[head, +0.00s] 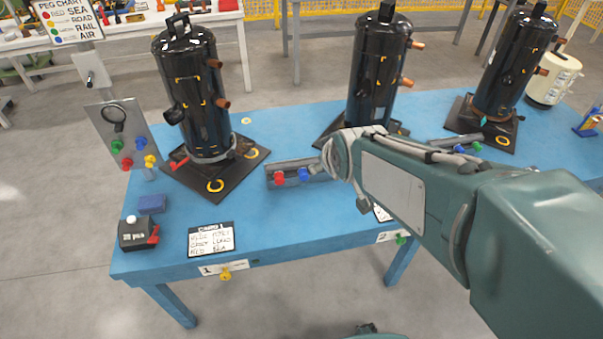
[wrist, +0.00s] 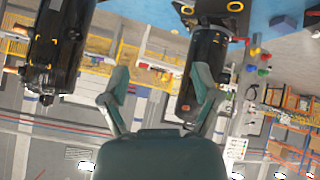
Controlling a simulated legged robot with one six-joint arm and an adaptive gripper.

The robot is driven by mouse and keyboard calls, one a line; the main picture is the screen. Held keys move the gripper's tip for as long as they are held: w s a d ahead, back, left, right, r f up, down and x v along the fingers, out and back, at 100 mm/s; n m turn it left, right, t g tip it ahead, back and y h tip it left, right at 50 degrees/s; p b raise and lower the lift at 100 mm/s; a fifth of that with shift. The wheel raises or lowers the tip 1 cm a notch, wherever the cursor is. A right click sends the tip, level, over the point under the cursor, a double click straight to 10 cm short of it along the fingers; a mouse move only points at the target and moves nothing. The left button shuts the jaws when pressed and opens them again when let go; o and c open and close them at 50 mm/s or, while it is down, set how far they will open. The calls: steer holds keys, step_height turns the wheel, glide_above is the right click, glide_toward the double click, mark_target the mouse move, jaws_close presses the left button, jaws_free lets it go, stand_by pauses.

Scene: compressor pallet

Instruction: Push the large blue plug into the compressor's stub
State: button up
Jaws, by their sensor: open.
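In the head view a blue plug (head: 304,174) and a red plug (head: 279,178) lie on a grey tray (head: 314,182) between the left and middle compressors. The left black compressor (head: 190,85) stands upright on a dark base plate. It has copper stubs (head: 222,103) on its right side and a black stub (head: 173,115) at its left. My gripper (wrist: 162,75) is open, with nothing between its fingers in the wrist view. That view shows the scene upside down, with the left compressor (wrist: 208,65) behind the right finger. The arm hides the gripper in the head view.
The middle compressor (head: 378,70) and right compressor (head: 515,65) stand on the same blue table (head: 290,220). A grey panel with coloured pegs (head: 122,138), a blue block (head: 152,204), a button box (head: 138,232) and a card (head: 211,239) sit at the left. The table front has free room.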

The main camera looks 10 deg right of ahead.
steer(key=w+f+n+t, duration=0.25)
steer(key=w+f, duration=0.25)
steer(key=w, duration=0.3)
steer(key=n+t, duration=0.4)
steer(key=n, duration=0.4)
glide_above(304, 178)
steer(key=s, duration=0.5)
step_height(304, 178, down, 17)
steer(key=s+f+n, duration=0.1)
steer(key=f, duration=0.1)
steer(key=f+t, duration=0.1)
steer(key=f, duration=0.2)
steer(key=s+f+n+t, duration=0.1)
steer(key=f, duration=0.1)
steer(key=shift+s+f+n+t, duration=0.15)
steer(key=shift+s+n+t, duration=0.1)
steer(key=shift+s+n, duration=0.1)
steer(key=shift+s+f, duration=0.25)
steer(key=shift+f, duration=0.05)
steer(key=shift+w, duration=0.1)
steer(key=shift+w, duration=4.45)
steer(key=shift+r, duration=0.1)
jaws_close()
